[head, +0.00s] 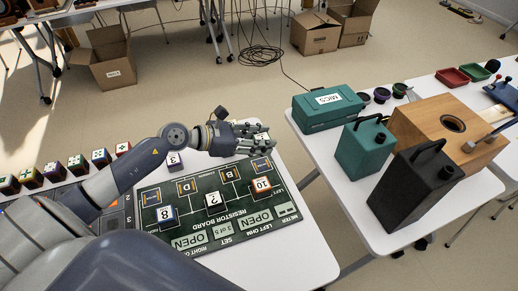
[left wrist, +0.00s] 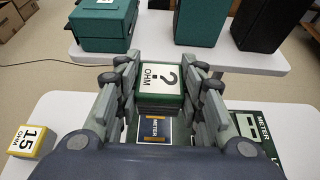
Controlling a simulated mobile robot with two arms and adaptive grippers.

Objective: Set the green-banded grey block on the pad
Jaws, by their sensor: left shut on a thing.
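In the left wrist view, the green-banded block (left wrist: 160,82), with a white face marked "? OHM", sits between the fingers of my left gripper (left wrist: 160,95). My left gripper is shut on it. In the head view my left gripper (head: 255,138) is over the far right corner of the dark green resistor board (head: 215,238), and its fingers hide most of the block. A small blue pad marked METER (left wrist: 155,131) shows just below the block in the wrist view; it also shows at the board's far right corner in the head view (head: 262,165). My right gripper is not in view.
Blocks marked 8 (head: 166,217), ? (head: 213,201) and 10 (head: 262,186) stand on the board. A yellow-banded 15 block (left wrist: 33,141) stands left of the gripper in the wrist view. A second table holds a teal case (head: 327,108) and black box (head: 414,188).

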